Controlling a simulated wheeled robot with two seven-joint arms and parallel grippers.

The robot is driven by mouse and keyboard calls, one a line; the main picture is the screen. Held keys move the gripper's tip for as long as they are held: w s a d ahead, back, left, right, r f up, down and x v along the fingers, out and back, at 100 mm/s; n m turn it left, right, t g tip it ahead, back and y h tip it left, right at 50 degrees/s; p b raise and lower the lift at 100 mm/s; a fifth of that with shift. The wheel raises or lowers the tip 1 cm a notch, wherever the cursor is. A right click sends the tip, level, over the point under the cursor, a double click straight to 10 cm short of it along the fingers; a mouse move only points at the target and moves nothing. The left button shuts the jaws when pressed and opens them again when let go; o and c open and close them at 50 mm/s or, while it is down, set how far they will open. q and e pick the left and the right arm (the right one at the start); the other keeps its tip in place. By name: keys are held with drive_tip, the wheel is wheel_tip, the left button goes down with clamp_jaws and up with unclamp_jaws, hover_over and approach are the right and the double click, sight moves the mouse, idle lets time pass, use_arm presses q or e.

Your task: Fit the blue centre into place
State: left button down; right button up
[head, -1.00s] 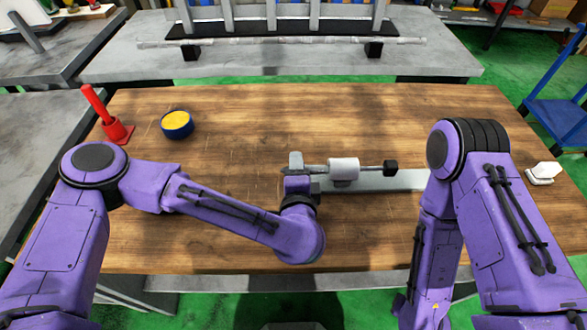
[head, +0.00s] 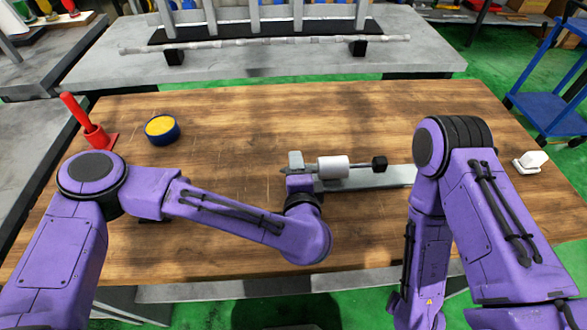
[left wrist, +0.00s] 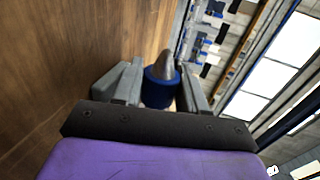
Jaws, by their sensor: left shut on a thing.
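My left gripper (head: 295,161) is over the middle of the wooden table, at the left end of the small grinder setup. In the left wrist view its two grey fingers (left wrist: 158,88) are shut on the blue centre (left wrist: 160,90), a blue collar with a grey cone tip pointing away from the wrist. In the head view the blue centre cannot be made out. The white cylinder (head: 333,167) lies level on a thin rod just right of the gripper, above the grey bed (head: 395,177). A black block (head: 379,163) is at the rod's right end. My right gripper is out of view.
A round blue tub with yellow contents (head: 161,129) and a red holder with an upright handle (head: 93,125) stand at the table's back left. A white object (head: 531,162) is at the right edge. The back middle of the table is clear.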

use_arm(q)
drive_tip(key=shift+d+b, duration=0.7)
drive_tip(key=shift+d, duration=0.85)
drive_tip(key=c, duration=0.5)
unclamp_jaws()
drive_tip(key=shift+c, duration=0.2)
drive_tip(key=shift+s+f, duration=0.1)
drive_tip(key=shift+s, duration=0.1)
drive_tip(key=v, duration=0.3)
drive_tip(key=p+v, duration=0.1)
drive_tip(key=v, duration=0.2)
drive_tip(key=p+v, duration=0.1)
drive_tip(key=v, duration=0.2)
drive_tip(key=shift+s+r, duration=0.25)
drive_tip(key=shift+r, duration=0.15)
drive_tip(key=shift+s, duration=0.35)
